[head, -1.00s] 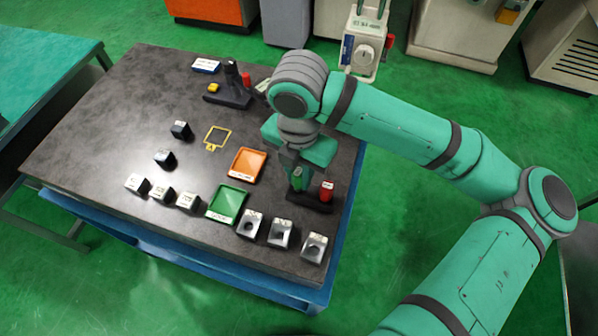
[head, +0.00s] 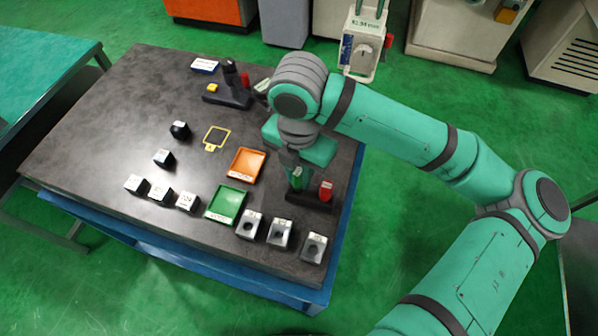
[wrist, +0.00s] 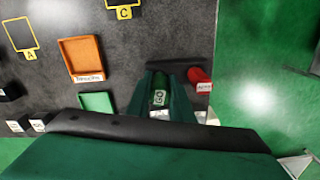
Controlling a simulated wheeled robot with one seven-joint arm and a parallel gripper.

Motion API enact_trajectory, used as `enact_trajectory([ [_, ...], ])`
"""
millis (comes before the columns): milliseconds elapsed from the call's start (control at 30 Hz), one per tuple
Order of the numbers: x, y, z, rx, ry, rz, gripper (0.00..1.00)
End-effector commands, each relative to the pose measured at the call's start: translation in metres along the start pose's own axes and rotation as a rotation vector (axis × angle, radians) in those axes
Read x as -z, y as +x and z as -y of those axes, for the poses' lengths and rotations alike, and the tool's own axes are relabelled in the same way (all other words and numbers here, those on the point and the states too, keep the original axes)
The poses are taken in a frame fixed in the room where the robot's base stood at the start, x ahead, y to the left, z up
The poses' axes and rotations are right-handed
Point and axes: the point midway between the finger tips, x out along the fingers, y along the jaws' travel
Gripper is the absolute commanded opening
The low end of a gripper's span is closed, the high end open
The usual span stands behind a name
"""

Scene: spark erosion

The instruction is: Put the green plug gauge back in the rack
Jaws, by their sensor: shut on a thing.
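The green plug gauge (head: 297,178) is upright between the fingers of my gripper (wrist: 160,100), which is shut on it; its top shows a "GO" label in the wrist view (wrist: 160,97). The rack (head: 308,201) is a dark, low bar near the right edge of the table, and it also shows in the wrist view (wrist: 180,64). The gauge is at the left end of the rack in the head view. Whether its lower end sits in the rack is hidden. A red plug gauge (head: 326,191) stands at the rack's right end, close beside my gripper.
An orange tray (head: 246,164) and a green tray (head: 226,204) lie left of the rack. Several metal blocks with holes (head: 280,234) stand along the front edge. A dark stand (head: 233,96) is at the back. The table's left part is mostly clear.

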Motion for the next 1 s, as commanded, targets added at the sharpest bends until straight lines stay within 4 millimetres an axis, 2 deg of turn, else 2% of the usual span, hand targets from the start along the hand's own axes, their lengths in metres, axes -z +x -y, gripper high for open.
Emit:
enact_trajectory([
  [1000,0.000,0.013,0.000,0.000,0.000,0.000,0.00],
])
